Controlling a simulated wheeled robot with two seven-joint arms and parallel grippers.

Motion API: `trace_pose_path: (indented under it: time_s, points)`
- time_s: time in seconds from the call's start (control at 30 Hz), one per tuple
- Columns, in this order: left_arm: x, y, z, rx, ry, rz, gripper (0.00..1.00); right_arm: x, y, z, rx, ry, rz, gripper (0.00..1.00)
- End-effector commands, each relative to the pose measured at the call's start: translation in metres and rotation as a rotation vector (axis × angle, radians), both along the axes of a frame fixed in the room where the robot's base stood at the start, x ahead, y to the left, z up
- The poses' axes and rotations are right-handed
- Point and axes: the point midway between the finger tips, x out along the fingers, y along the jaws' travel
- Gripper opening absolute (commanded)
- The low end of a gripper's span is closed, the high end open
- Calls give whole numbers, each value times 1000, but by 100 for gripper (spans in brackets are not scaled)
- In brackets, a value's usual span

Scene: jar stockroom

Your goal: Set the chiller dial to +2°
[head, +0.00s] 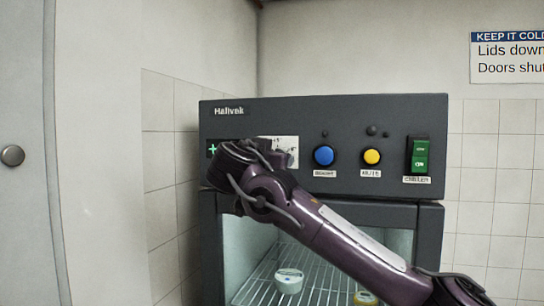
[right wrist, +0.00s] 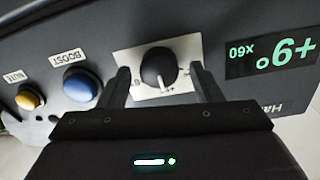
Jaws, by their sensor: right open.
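The chiller dial (right wrist: 158,68) is a dark round knob on a pale plate (right wrist: 186,48) in the right wrist view. Its white pointer line faces the picture's bottom, toward small plate markings. My right gripper (right wrist: 161,72) is open, one finger on each side of the knob, with gaps showing. The green display (right wrist: 272,56) beside it appears upside down, with a plus sign and a digit I read as 6 or 9. In the head view, my right arm hides the knob and most of the display (head: 213,149); part of the plate (head: 287,148) shows. My left gripper is out of view.
A blue button (head: 324,155), a yellow button (head: 372,157) and a green switch (head: 419,155) sit right of the dial on the dark panel (head: 350,112). Below, the glass-fronted chiller holds a white jar (head: 289,281) on a wire shelf.

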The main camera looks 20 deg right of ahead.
Motion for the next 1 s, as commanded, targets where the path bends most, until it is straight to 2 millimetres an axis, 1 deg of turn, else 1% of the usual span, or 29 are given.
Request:
trace_pose_path:
  time_s: [0.03,0.3,0.37,0.53,0.67,0.87,1.0]
  points:
    - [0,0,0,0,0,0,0,0,0,0,0,0,0,56]
    - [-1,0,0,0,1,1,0,0,0,0,0,0,0,21]
    - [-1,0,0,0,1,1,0,0,0,0,0,0,0,14]
    - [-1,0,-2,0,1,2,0,0,0,-1,-6,5,0,14]
    - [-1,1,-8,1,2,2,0,0,1,-2,-31,22,1,14]
    - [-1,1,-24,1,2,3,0,-1,1,-4,-120,80,1,14]
    - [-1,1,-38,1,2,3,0,-1,1,-5,-217,146,0,14]
